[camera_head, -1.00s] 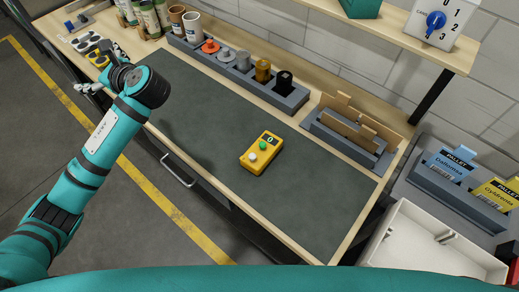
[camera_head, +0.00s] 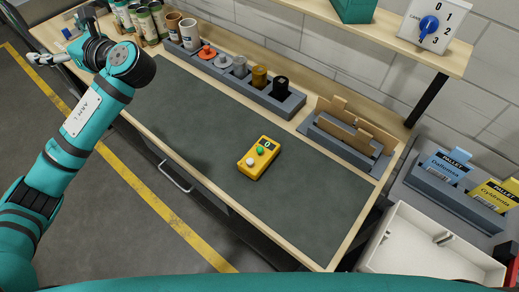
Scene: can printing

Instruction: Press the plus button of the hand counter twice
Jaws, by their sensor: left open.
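The yellow hand counter (camera_head: 258,158) lies on the dark mat (camera_head: 200,116) of the workbench. It has a small dark display reading 0, a green button (camera_head: 260,150) and a white button (camera_head: 250,161); any plus mark is too small to read. My left gripper (camera_head: 34,58) is at the upper left, past the bench's left end, open and empty, well away from the counter. My right gripper does not show.
A grey holder (camera_head: 292,104) with several coloured pieces stands along the back of the bench. A slotted rack with brown boards (camera_head: 350,132) is at right. A white bin (camera_head: 425,250) and pallet cards (camera_head: 447,165) are farther right. The mat around the counter is clear.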

